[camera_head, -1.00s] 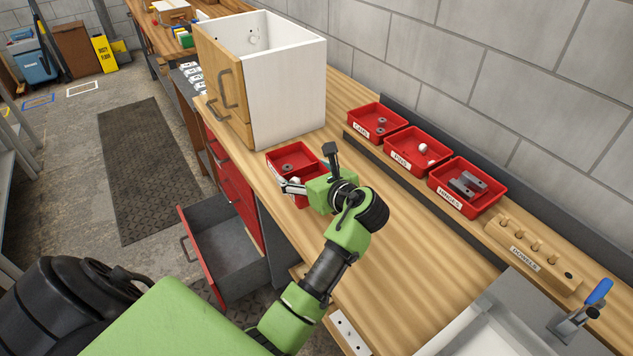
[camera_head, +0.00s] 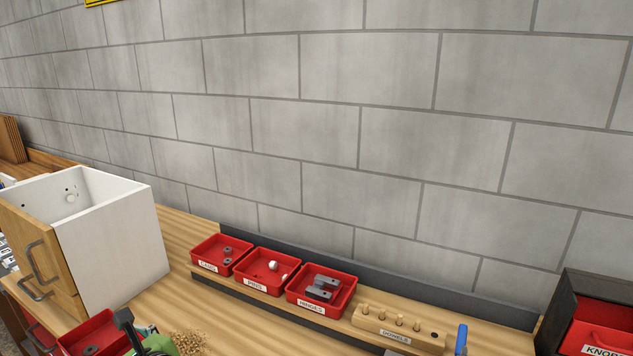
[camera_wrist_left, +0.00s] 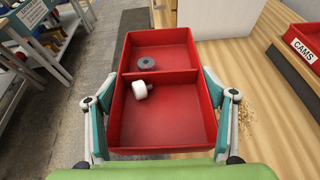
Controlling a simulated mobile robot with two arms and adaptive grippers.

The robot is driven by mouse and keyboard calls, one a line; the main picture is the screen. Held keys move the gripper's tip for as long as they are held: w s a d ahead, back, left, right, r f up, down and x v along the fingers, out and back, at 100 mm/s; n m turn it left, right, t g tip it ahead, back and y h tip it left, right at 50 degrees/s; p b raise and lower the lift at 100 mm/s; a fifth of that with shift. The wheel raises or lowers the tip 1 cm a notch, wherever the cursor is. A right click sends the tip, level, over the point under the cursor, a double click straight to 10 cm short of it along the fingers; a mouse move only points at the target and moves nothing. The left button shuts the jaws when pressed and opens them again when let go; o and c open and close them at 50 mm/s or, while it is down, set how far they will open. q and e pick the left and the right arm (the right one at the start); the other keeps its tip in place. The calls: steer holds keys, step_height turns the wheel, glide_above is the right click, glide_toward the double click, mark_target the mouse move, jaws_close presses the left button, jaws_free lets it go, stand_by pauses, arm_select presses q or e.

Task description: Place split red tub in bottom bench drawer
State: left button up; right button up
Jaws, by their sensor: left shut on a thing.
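The split red tub (camera_wrist_left: 160,128) has two compartments, seen in the left wrist view. A grey ring (camera_wrist_left: 147,62) lies in the far compartment and a white-and-dark round piece (camera_wrist_left: 142,90) in the near one. My left gripper (camera_wrist_left: 162,92) is shut on the tub, with a finger at each side wall. The tub also shows at the bottom left of the head view (camera_head: 92,335), in front of the white cabinet. Its height above the bench cannot be told. The bottom bench drawer is out of view now. My right gripper is out of view.
A white cabinet (camera_head: 115,240) with a wooden front stands on the bench. Red bins of cams (camera_head: 222,253), pins (camera_head: 267,271) and hinges (camera_head: 322,289) line the shelf before the wall, beside a dowel block (camera_head: 400,329). Wood shavings (camera_head: 187,342) lie beside the tub.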

arm_select(q)
steer(key=s+d+r+m+t+h, duration=0.1)
steer(key=s+d+m+t+h, duration=0.1)
steer(key=d, duration=0.9)
steer(key=s+d+r+m+t+h, duration=0.2)
steer(key=s+d+m+t+h, duration=0.1)
steer(key=d, duration=0.8)
steer(key=shift+s+d+m+t+h, duration=0.15)
steer(key=shift+s+m+t+h, duration=0.15)
steer(key=shift+s+m+t, duration=0.5)
steer(key=shift+w+r+g, duration=0.1)
steer(key=shift+g, duration=0.2)
